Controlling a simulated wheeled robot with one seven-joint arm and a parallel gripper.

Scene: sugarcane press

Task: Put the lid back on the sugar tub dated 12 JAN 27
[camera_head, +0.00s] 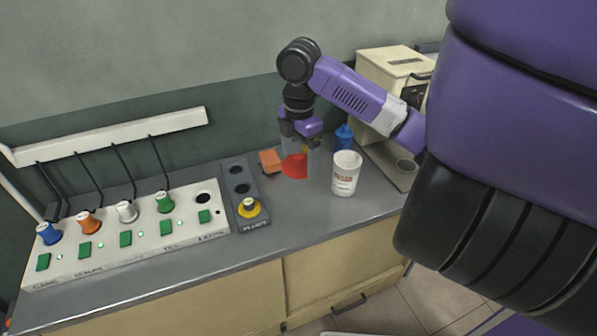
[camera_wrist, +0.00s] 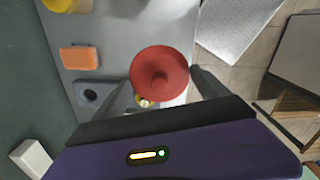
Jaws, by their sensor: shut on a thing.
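My gripper (camera_head: 297,163) is shut on a red round lid (camera_head: 294,168) and holds it above the grey counter. In the wrist view the lid (camera_wrist: 160,68) shows from above, its knob in the middle, with my fingers (camera_wrist: 160,80) at either side. A white tub (camera_head: 345,178) with a small printed label stands upright to the right of my gripper, apart from the lid. The label's date is too small to read. Its top looks uncovered. A yellow object (camera_wrist: 65,4) is cut off at the top of the wrist view; I cannot tell what it is.
An orange block (camera_head: 270,161) lies left of my gripper. A blue container (camera_head: 343,137) stands behind the white tub, by a cream machine (camera_head: 392,70). A dark panel (camera_head: 237,178) with round holes and a yellow knob (camera_head: 249,208) lies left, beside a white control panel (camera_head: 130,256).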

